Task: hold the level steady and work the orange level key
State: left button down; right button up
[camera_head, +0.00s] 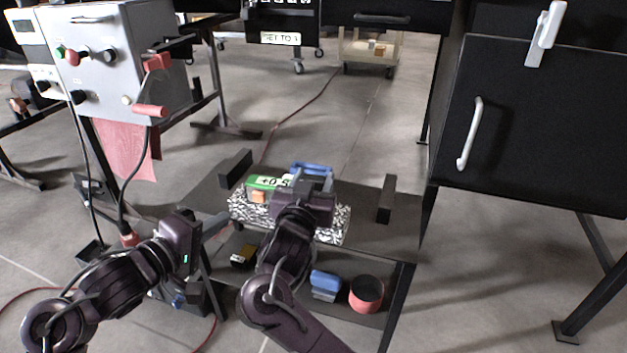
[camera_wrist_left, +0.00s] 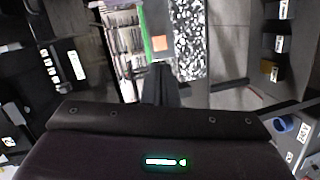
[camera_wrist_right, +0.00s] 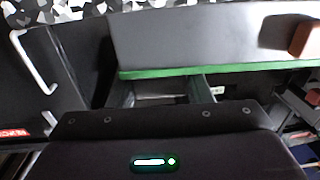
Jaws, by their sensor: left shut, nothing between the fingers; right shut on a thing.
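The level (camera_head: 268,183), with a green face reading about +0.5, rests on a black-and-white speckled block (camera_head: 333,229). Its orange key (camera_head: 258,197) sticks out at the near left; it also shows in the left wrist view (camera_wrist_left: 158,43) and at the right edge of the right wrist view (camera_wrist_right: 304,40). My right gripper (camera_head: 314,188) is shut on the level at its right part, hiding some of it. My left gripper (camera_head: 222,222) is shut and empty, left of the block and short of the key. Its fingers (camera_wrist_left: 160,82) show below the key in its wrist view.
Blue handles (camera_head: 312,169) stand behind the level. The dark table has upright stops (camera_head: 385,199) at both sides. A lower shelf holds a blue item (camera_head: 325,284) and a red-rimmed cup (camera_head: 367,292). A grey control box (camera_head: 115,55) with red handles stands at the left.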

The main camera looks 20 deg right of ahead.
aim_at(259, 197)
dwell(0.7)
pick_arm(q)
jog(key=s+f+t, duration=0.1)
jog(key=t, duration=0.3)
jog(key=s+d+f+t, duration=0.1)
jog(key=t, duration=0.3)
jog(key=s+f+t, duration=0.1)
jog(key=t, duration=0.3)
jog(key=shift+s+d+f+n+t+y, duration=0.15)
jog(key=shift+s+d+n+t+y, duration=0.2)
jog(key=shift+d+n+t+y, duration=0.05)
jog(key=shift+w+d, duration=0.1)
jog(key=shift+w, duration=0.05)
jog(key=shift+w+d, duration=0.8)
jog(key=shift+w, duration=0.4)
jog(key=shift+w+d, duration=0.8)
jog(key=shift+w, duration=0.35)
jog(key=shift+w+d, duration=0.8)
jog(key=shift+w, duration=0.4)
jog(key=shift+w+d, duration=0.2)
jog(key=shift+w, duration=0.2)
